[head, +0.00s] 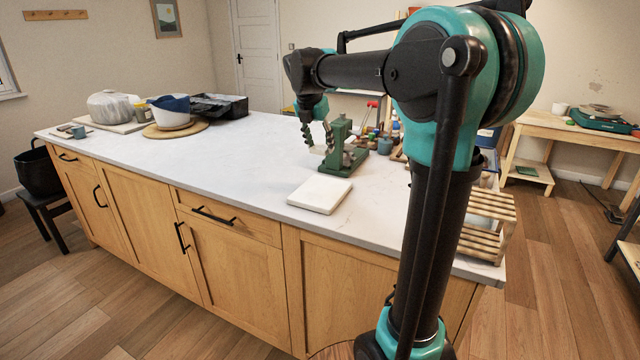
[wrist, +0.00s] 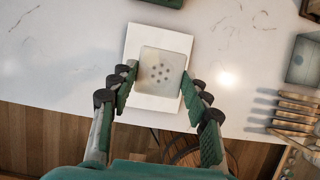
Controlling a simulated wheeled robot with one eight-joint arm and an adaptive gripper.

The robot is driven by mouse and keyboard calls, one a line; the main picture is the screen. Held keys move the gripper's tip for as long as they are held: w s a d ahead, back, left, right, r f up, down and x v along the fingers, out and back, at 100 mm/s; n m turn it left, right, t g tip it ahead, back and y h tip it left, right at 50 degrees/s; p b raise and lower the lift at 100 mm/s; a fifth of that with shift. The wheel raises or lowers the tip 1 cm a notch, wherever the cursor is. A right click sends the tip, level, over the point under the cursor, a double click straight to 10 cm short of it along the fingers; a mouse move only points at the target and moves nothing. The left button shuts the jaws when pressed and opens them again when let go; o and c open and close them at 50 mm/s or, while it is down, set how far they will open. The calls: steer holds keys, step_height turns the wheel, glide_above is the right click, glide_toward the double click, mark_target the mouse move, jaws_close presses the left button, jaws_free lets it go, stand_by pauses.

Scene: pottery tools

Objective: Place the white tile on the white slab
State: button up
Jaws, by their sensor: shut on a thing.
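The white tile (wrist: 161,72) is a pale square with a cluster of small dark holes in the middle. My gripper (wrist: 158,84) is shut on it, with one green-padded finger at each side. In the head view my gripper (head: 317,138) hangs above the worktop beside a green stand, and the tile (head: 319,150) shows as a thin pale edge at its fingers. The white slab (head: 320,194) lies flat near the worktop's front edge. In the wrist view the slab (wrist: 150,35) shows behind the tile, which covers its middle. The tile is held above the slab, apart from it.
A green metal stand (head: 346,150) rises from the worktop (head: 240,150) just behind the slab. Small jars and tools sit past it. A wooden rack (head: 487,222) is at the right end. Bowls and a black tray (head: 218,106) stand far left. The worktop's middle is clear.

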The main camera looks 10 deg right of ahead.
mark_target(322, 189)
step_height(322, 189, down, 13)
steer(key=shift+f, duration=0.1)
stand_by(0.3)
steer(key=o, duration=1.2)
steer(key=shift+f, duration=0.1)
steer(key=v, duration=1.2)
steer(key=shift+s, duration=0.1)
